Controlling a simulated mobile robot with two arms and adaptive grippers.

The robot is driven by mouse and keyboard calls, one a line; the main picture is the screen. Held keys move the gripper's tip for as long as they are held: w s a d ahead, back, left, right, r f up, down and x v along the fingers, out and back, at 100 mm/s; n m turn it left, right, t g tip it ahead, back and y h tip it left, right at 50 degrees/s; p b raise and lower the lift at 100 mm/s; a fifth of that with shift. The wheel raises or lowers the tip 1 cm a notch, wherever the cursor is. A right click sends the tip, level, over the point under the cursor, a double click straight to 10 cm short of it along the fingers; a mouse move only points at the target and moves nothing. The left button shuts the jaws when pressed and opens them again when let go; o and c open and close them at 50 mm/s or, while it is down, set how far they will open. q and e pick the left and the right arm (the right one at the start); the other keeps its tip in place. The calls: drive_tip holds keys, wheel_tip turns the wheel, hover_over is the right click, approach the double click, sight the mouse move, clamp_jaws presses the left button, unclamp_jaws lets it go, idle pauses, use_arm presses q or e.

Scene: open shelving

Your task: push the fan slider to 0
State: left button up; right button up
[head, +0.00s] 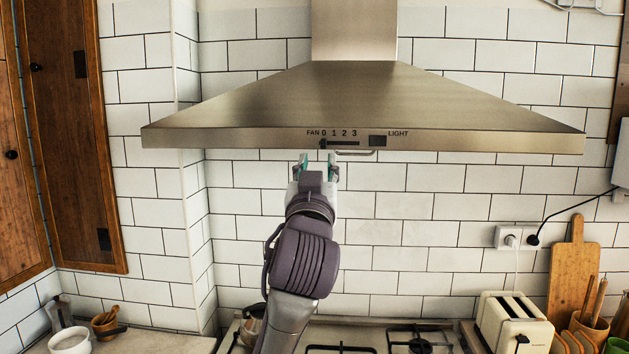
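The range hood (365,100) hangs on the tiled wall in the head view. Its front edge carries the fan slider (323,143), a small dark knob at the left end of a dark slot, under the 0 of the marks 0 1 2 3. A dark light switch (377,141) sits to its right. My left gripper (318,160) points up just below the hood's front edge, under the slider. Its two fingers stand apart with nothing seen between them. Whether a finger touches the hood cannot be told. My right gripper is not in view.
Below are a stove (395,338) with black grates and a cream toaster (514,322). Wooden cabinets (70,120) stand at the left.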

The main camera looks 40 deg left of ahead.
use_arm(q)
drive_tip(key=v, duration=0.5)
idle(0.4)
